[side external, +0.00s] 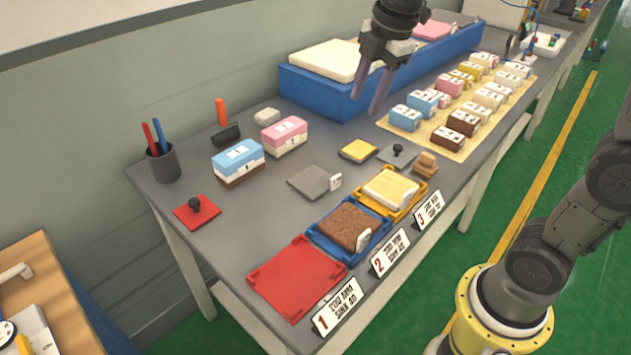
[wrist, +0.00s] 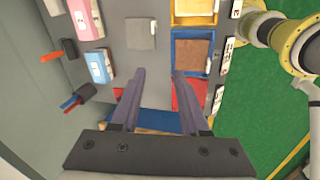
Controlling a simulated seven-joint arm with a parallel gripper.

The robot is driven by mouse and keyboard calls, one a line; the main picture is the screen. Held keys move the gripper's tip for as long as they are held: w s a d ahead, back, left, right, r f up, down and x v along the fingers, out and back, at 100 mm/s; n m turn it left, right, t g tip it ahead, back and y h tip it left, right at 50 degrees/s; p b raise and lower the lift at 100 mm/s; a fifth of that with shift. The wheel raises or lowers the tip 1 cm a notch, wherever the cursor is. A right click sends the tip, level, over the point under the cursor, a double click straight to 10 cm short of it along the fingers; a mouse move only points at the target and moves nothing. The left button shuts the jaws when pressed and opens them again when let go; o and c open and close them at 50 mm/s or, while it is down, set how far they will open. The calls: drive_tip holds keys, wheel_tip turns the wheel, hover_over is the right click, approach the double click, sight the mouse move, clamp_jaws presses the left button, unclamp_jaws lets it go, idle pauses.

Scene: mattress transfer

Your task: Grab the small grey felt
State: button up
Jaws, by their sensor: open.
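The small grey felt (side external: 308,181) is a thin flat square lying on the grey table, with a white tag at its right edge. It also shows in the wrist view (wrist: 140,36), near the top, beyond my fingertips. My gripper (side external: 367,100) is open and empty, held high above the table. In the side view it appears in front of the long blue box (side external: 335,97). In the wrist view its two fingers (wrist: 160,74) point up the picture, apart from the felt, with nothing between them.
A red tray (side external: 297,278), a blue tray with a brown piece (side external: 346,226) and a yellow tray (side external: 410,207) line the front edge. Blue (side external: 238,158) and pink (side external: 284,134) blocks stand behind the felt. A yellow pad (side external: 358,151) lies right of it.

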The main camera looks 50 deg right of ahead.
drive_tip(key=w+f+n+g, duration=0.1)
drive_tip(key=w+f, duration=0.4)
drive_tip(key=w, duration=0.1)
drive_tip(key=g, duration=0.2)
hover_over(333, 178)
drive_tip(key=f, duration=1.4)
drive_tip(key=shift+a, duration=0.2)
drive_tip(key=shift+d+f, duration=0.15)
drive_tip(key=shift+f, duration=2.75)
clamp_jaws()
